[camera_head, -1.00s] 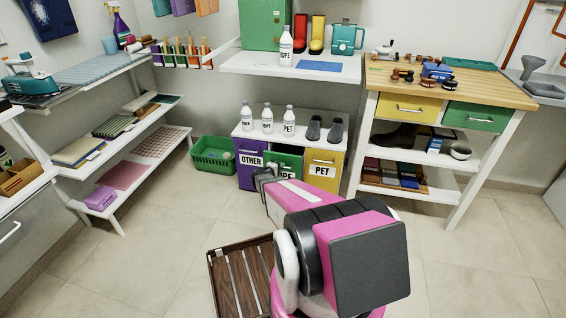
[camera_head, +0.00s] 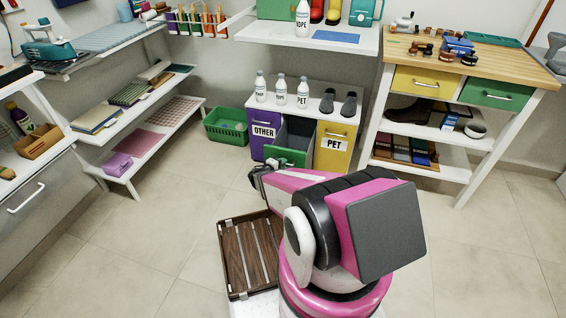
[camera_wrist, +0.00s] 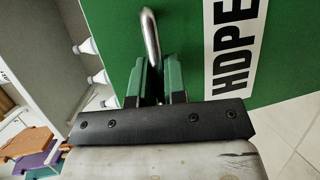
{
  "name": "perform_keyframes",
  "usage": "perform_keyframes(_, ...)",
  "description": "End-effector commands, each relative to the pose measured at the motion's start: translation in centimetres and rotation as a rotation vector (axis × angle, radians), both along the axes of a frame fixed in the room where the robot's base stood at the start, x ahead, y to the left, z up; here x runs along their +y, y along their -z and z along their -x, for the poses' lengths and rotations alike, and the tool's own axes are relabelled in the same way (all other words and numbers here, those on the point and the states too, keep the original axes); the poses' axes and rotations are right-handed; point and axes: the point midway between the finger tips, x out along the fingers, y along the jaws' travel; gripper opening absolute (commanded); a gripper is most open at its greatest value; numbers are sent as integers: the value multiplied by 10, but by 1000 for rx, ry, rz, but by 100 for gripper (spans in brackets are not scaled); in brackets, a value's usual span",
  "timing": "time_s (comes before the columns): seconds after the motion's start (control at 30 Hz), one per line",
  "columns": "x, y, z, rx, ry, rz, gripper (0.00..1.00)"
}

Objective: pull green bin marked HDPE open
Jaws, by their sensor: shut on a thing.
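The green bin marked HDPE (camera_head: 288,157) sits between the purple OTHER bin (camera_head: 264,131) and the yellow PET bin (camera_head: 333,147) in the white cabinet. It stands out ahead of both, and its dark, open inside shows behind its front. In the wrist view its green front (camera_wrist: 205,40) fills much of the picture, with the HDPE label (camera_wrist: 235,45) at the right. My gripper (camera_wrist: 156,75) is shut on the bin's metal handle (camera_wrist: 151,38). In the head view my gripper (camera_head: 260,177) is low in front of the bin, partly hidden by my arm.
A green basket (camera_head: 226,126) is on the floor to the left. A brown slatted crate (camera_head: 248,250) lies beside my base. The floor at left and right is clear.

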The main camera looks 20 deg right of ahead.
Motion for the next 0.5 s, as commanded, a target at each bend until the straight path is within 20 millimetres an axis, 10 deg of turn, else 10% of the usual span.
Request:
perform_keyframes(0.27, 0, 1, -1, 0, 0, -1, 0)
perform_keyframes(0.3, 0, 1, -1, 0, 0, -1, 22)
perform_keyframes(0.5, 0, 0, -1, 1, 0, -1, 22)
